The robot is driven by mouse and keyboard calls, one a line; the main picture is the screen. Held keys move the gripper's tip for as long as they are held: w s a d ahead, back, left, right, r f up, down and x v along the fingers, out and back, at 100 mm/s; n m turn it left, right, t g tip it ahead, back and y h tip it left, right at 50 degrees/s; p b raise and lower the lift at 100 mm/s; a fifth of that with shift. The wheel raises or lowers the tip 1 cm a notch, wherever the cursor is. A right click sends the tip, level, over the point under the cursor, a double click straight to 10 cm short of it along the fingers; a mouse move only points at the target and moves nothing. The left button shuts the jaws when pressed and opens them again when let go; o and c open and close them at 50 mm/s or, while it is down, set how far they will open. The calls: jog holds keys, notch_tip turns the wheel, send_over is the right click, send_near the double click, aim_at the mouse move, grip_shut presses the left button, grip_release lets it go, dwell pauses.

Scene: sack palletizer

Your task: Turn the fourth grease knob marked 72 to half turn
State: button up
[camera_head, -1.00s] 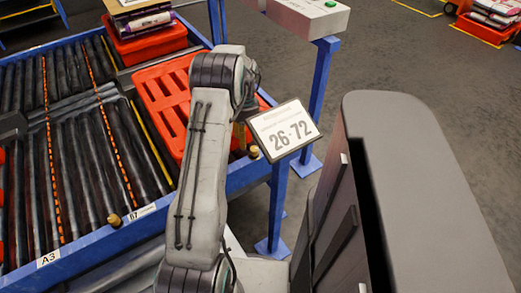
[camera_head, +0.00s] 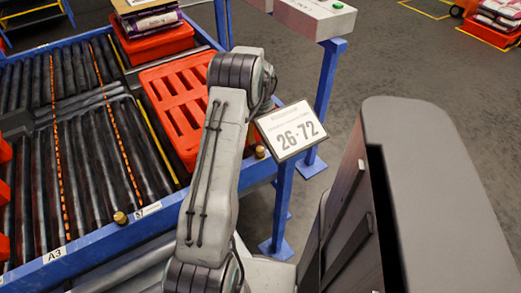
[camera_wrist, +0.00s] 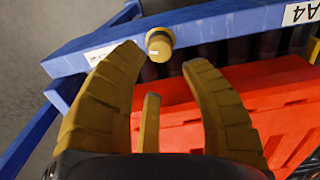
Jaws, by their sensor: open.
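A brass grease knob (camera_wrist: 159,44) sits on the blue frame rail (camera_wrist: 220,24) in the wrist view, just beyond and between my fingertips. A white label (camera_wrist: 98,53) lies beside it, its number unreadable. My gripper (camera_wrist: 163,57) is open, with its two yellow fingers spread and nothing between them. My gripper is hidden behind my arm there.
A sign reading "26-72" (camera_head: 290,131) stands on a blue post close to my arm. Red plastic pallets (camera_head: 165,85) lie on the roller conveyor (camera_head: 95,150). A white box with a green button (camera_head: 315,17) stands behind.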

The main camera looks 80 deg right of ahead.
aim_at(260, 149)
jog(key=shift+f+b, duration=0.35)
jog(key=shift+f, duration=3.3)
jog(key=shift+c, duration=0.4)
jog(key=shift+m, duration=0.3)
grip_shut()
